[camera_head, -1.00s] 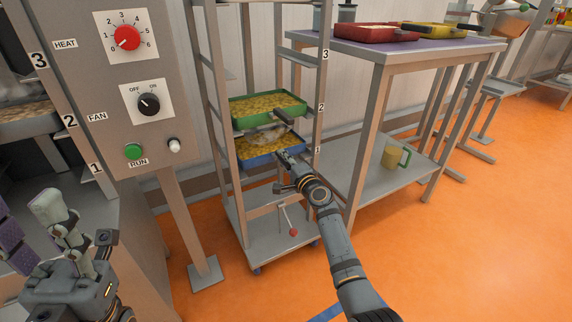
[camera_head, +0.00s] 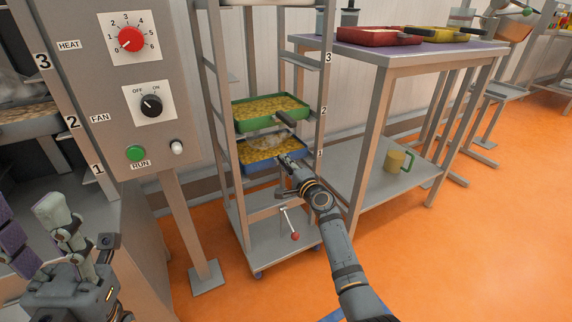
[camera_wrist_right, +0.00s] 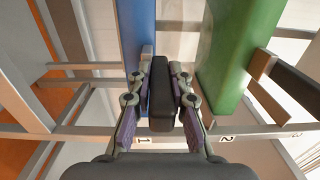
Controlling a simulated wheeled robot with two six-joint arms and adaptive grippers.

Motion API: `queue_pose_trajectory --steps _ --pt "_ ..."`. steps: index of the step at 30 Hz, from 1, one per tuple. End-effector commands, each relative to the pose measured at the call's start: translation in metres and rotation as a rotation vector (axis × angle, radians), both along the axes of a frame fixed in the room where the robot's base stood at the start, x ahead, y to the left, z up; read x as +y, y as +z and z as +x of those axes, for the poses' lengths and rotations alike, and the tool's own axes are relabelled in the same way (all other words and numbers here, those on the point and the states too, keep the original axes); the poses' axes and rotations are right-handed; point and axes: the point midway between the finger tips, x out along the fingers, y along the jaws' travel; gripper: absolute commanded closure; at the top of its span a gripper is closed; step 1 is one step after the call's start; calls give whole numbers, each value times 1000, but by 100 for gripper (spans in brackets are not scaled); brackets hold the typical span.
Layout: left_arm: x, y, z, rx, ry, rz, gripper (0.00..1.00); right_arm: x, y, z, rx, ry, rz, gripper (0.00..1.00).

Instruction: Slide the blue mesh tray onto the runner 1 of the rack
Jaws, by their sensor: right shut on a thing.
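The blue mesh tray (camera_head: 272,160), filled with yellow pieces, is inside the rack (camera_head: 240,205) at the height of the label 1 (camera_head: 320,153). It looks about level; whether its edges rest on runner 1 cannot be told. My right gripper (camera_head: 287,161) is shut on the tray's dark handle (camera_wrist_right: 161,92) at the rack's front. The blue tray side (camera_wrist_right: 136,30) also shows in the right wrist view. My left gripper (camera_head: 45,235) is at the lower left, away from the rack, with its fingertips partly cut off.
A green tray (camera_head: 240,124) of yellow pieces sits just above, its handle (camera_head: 285,117) sticking out near my right gripper. A control panel post (camera_head: 185,220) stands left of the rack. A table (camera_head: 385,60) with red and yellow trays stands right. A red-knobbed lever (camera_head: 294,236) is below.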

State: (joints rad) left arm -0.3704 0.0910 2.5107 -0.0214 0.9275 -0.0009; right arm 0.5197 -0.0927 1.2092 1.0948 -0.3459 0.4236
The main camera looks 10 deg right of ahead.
Motion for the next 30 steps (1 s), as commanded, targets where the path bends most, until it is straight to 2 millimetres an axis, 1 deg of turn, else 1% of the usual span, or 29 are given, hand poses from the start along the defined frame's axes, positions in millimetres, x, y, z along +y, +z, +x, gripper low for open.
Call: queue_pose_trajectory --steps 1,30 --pt "0 -1 0 0 0 0 60 0 2 0 -5 -1 2 100" --pt "0 -12 0 2 0 0 60 0 -9 0 -5 -1 2 100"
